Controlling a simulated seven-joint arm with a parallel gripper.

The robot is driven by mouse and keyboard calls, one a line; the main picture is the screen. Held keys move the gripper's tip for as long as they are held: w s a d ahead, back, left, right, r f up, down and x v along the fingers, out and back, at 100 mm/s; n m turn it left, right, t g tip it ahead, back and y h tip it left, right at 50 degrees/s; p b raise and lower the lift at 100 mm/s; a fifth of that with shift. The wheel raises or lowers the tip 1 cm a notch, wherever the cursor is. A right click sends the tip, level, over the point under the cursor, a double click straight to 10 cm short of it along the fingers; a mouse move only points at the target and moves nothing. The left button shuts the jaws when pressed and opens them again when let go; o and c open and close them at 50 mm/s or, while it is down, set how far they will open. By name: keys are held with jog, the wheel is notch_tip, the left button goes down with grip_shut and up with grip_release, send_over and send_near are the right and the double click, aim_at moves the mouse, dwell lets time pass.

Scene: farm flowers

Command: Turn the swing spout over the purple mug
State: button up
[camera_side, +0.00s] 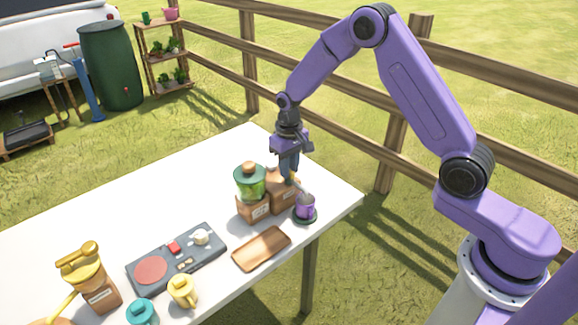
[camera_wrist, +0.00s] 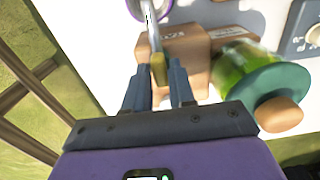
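The purple mug (camera_side: 305,211) stands upright on a dark round coaster at the table's right corner. The grey swing spout (camera_side: 303,193) slants from the wooden box (camera_side: 284,199) toward the mug, and its end appears to be above the mug's mouth. In the wrist view the spout (camera_wrist: 153,35) reaches the purple rim (camera_wrist: 137,12), which the top edge cuts off. My gripper (camera_side: 290,179) points down over the box. In the wrist view its open fingers (camera_wrist: 160,80) stand on either side of the spout's brass knob (camera_wrist: 158,68), with small gaps visible.
A green-filled jar (camera_side: 250,183) on a wooden base stands close left of my gripper. A wooden tray (camera_side: 262,249) lies in front, with a dark hotplate panel (camera_side: 176,260) and yellow mug (camera_side: 183,291) farther left. The table's back left is clear.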

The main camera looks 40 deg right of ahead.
jog(key=shift+o, duration=0.9)
notch_tip(320, 180, up, 17)
jog(key=shift+r, duration=0.2)
jog(key=s+a+n, duration=0.3)
jog(key=s, duration=0.6)
jog(key=s+a+n, duration=0.3)
jog(key=s, duration=0.6)
jog(key=s+d+f+n, duration=0.1)
jog(key=s+d+n, duration=0.1)
jog(key=s, duration=0.7)
jog(key=s+d+f+n, duration=0.1)
jog(key=s+d+n, duration=0.2)
jog(key=s, duration=0.6)
jog(key=shift+s+d+f+n, duration=0.25)
jog(key=shift+s+d+n, duration=0.1)
jog(key=shift+n, duration=0.55)
